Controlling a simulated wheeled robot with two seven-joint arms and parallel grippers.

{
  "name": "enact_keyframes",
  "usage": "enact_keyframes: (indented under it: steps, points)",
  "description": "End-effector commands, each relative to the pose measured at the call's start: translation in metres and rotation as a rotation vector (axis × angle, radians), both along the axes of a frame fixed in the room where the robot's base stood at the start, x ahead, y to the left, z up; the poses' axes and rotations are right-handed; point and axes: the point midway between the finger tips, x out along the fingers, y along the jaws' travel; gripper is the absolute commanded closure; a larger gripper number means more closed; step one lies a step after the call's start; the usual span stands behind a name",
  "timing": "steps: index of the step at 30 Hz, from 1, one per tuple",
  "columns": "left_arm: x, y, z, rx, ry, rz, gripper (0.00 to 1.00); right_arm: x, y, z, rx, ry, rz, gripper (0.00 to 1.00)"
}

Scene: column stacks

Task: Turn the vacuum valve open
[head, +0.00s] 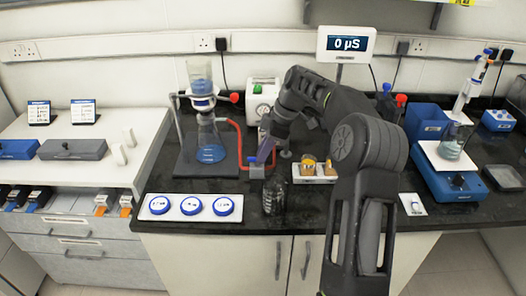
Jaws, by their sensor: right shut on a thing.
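The vacuum valve (257,171) sits low on the bench, at the end of the red hose (241,140) that runs from the filter flask (210,145). The flask holds blue liquid under a funnel (201,88) that also holds blue liquid. My right gripper (266,154) reaches down from above and is shut at the valve. The fingers and wrist cover most of the valve, so its handle's angle cannot be told. My left gripper is not in view.
A clear bottle (274,195) stands just in front of the valve. A small tray with weights (317,172) is to its right. Blue-rimmed dishes (191,206) lie at front left. A white pump-like unit (262,97) stands behind. A blue balance (447,172) is at right.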

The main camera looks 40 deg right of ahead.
Motion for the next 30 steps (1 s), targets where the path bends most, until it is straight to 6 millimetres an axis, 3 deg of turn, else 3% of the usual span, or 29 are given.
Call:
enact_keyframes:
  steps: [8, 9, 17, 26, 30]
  points:
    - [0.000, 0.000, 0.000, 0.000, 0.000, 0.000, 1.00, 0.000, -0.001, 0.000, -0.004, 0.000, 0.002, 1.00]
    - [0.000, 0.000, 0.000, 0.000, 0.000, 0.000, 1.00, 0.000, -0.001, 0.000, -0.004, 0.000, 0.002, 0.88]
    - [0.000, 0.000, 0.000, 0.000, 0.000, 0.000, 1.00, 0.000, 0.000, 0.000, -0.003, 0.000, 0.001, 0.67]
    - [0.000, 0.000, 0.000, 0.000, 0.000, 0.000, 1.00, 0.000, -0.001, 0.001, -0.002, 0.000, 0.001, 0.67]
    - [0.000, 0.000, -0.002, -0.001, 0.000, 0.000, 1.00, -0.002, -0.005, 0.011, -0.003, -0.003, -0.001, 0.67]
